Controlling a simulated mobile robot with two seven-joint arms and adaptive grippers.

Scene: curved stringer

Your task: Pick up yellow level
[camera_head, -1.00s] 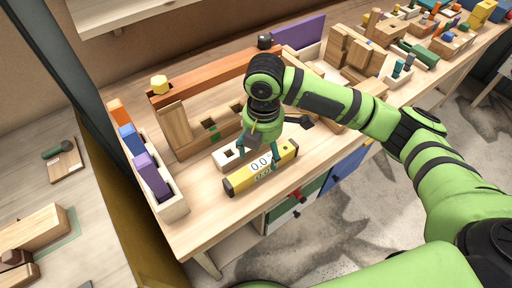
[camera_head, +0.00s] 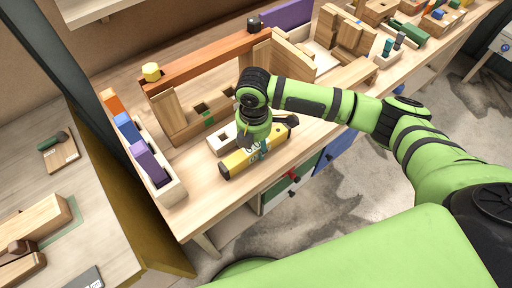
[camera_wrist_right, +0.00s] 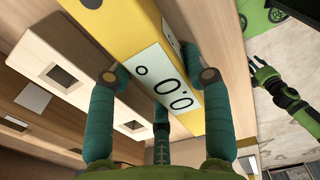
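The yellow level (camera_head: 238,163) with a "0.0" display lies on the wooden workbench near its front edge. My right gripper (camera_head: 260,150) points down over its middle in the head view and hides part of it. In the right wrist view the level (camera_wrist_right: 130,30) runs between the spread teal fingers of the right gripper (camera_wrist_right: 158,78). One fingertip is by the left edge of the level, another by its right side, and a third finger shows between them. The fingers look open; firm contact cannot be seen.
A pale block with square holes (camera_head: 221,139) lies right behind the level. A wooden frame with an orange beam (camera_head: 205,66) stands farther back. A tray of coloured blocks (camera_head: 176,190) is at the left. Drawers (camera_head: 305,172) sit below the bench edge.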

